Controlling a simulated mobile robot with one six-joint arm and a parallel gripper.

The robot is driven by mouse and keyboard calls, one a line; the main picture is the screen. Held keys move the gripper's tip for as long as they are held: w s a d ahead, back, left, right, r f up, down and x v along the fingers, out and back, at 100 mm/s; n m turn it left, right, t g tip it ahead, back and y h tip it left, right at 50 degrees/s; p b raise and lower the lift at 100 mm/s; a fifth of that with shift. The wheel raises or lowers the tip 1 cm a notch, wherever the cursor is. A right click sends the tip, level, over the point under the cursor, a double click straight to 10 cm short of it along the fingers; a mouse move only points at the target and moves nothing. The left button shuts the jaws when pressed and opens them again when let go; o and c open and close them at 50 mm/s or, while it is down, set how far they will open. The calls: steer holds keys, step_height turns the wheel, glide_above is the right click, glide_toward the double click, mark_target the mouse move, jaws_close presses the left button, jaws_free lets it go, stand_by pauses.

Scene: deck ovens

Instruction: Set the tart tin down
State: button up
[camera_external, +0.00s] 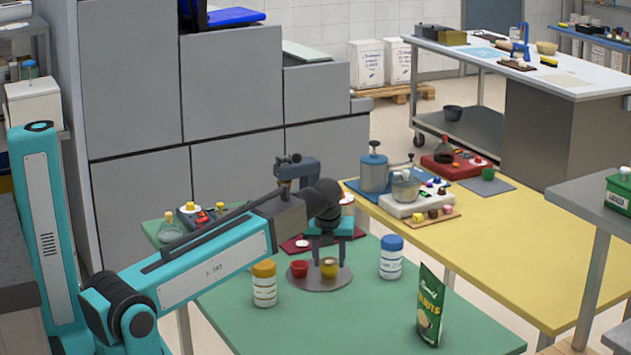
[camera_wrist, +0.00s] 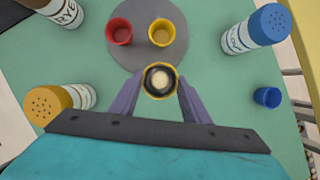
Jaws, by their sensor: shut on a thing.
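My gripper (camera_wrist: 160,84) is shut on the tart tin (camera_wrist: 160,92), a small round thing with a yellow rim, dark inside and a pale centre. In the wrist view it overlaps the near edge of a grey round disc (camera_wrist: 140,61). I cannot tell whether it touches anything below. A red cup (camera_wrist: 120,32) and a yellow cup (camera_wrist: 161,33) stand on the disc. In the external view my gripper (camera_external: 329,240) points down over the disc (camera_external: 320,286), with the red cup (camera_external: 299,269) at left. The tin is hard to tell from the yellow cup there.
An orange-capped jar (camera_external: 264,287) stands left of the disc and a blue-capped jar (camera_external: 391,262) right of it. A green pouch (camera_external: 430,305) stands at the front right. A blue cup (camera_wrist: 267,97) shows in the wrist view. The green table's (camera_external: 345,325) front is clear.

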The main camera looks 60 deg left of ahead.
steer(key=w+d+m+t+h+p, duration=0.1)
steer(key=w+d+m+p, duration=0.1)
steer(key=w+d, duration=0.3)
steer(key=w+d+m+p, duration=0.3)
steer(key=w+d+m, duration=0.1)
steer(key=d, duration=0.8)
steer(key=shift+w+d+r+m+t+h+p, duration=0.15)
steer(key=shift+w+d+m+t+h+p, duration=0.25)
steer(key=shift+w, duration=0.3)
steer(key=shift+f+b, duration=1.4)
steer(key=shift+f, duration=0.6)
steer(key=shift+f+b, duration=1.3)
steer(key=shift+f, duration=0.7)
steer(key=shift+f, duration=0.1)
steer(key=o, duration=1.1)
steer(key=shift+r, duration=0.25)
